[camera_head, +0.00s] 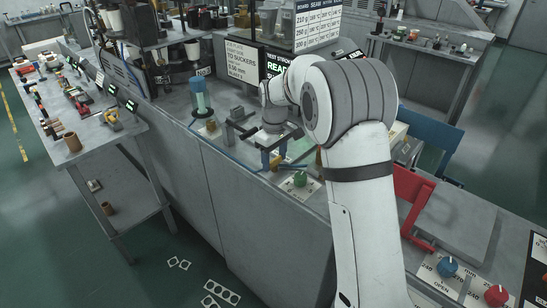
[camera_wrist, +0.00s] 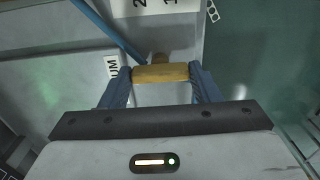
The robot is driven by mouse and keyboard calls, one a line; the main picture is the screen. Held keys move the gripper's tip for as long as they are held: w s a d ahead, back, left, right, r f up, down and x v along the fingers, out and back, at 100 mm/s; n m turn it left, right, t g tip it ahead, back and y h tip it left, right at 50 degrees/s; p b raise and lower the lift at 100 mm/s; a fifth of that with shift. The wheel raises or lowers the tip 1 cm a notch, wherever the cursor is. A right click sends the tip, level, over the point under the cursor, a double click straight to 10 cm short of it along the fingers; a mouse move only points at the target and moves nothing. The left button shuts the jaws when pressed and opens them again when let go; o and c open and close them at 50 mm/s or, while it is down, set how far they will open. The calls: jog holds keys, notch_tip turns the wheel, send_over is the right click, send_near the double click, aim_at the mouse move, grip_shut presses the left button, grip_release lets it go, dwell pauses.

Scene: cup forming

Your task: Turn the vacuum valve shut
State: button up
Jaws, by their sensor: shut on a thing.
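The vacuum valve's yellow handle (camera_wrist: 160,73) shows in the wrist view as a short bar lying crosswise between my two blue fingers. My gripper (camera_wrist: 160,80) is shut on it, with one finger at each end. A white label (camera_wrist: 112,67) ending in "UM" is beside it on the grey bench surface. In the head view, my gripper (camera_head: 274,158) points down at the bench front, with a bit of yellow (camera_head: 275,159) between its fingers. The valve's body is mostly hidden, and I cannot tell its exact angle.
A blue hose (camera_wrist: 108,30) runs close to the handle. A green knob (camera_head: 300,179) on a white plate stands just right of my gripper. A clear cylinder with a blue-green top (camera_head: 201,99) stands to the left. A red bracket (camera_head: 413,205) is further right.

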aim_at(274, 159)
jog(key=shift+r, duration=0.1)
jog(key=o, duration=1)
jog(key=shift+r+b, duration=0.3)
jog(key=shift+r, duration=3.5)
